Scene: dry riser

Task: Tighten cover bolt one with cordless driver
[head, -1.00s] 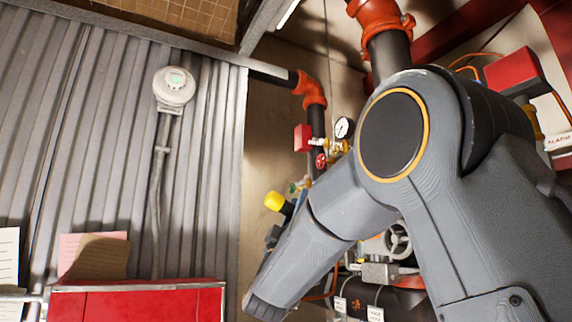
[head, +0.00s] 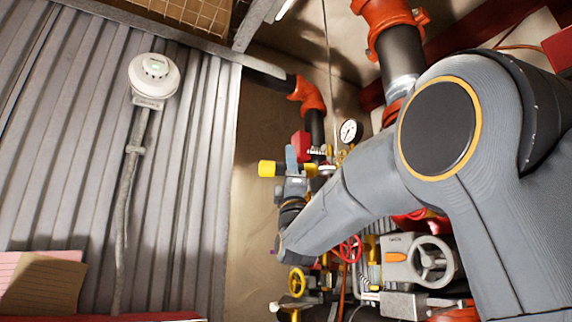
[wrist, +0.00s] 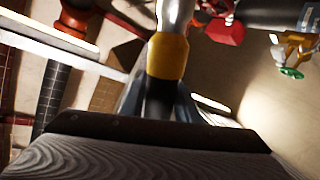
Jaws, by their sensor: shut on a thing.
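My gripper (head: 291,172) is at the end of my raised arm, left of the pipework in the head view. It is shut on the cordless driver, whose yellow part (head: 270,169) sticks out to the left of the jaws. In the wrist view, a yellow collar (wrist: 167,57) and a silver end above it stand up beyond my gripper (wrist: 160,105). The driver's grip is hidden by the jaws. I cannot make out cover bolt one in either view.
A pressure gauge (head: 350,132) and an orange pipe elbow (head: 307,90) are close behind my gripper. A white round device (head: 153,76) hangs on the corrugated wall at left.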

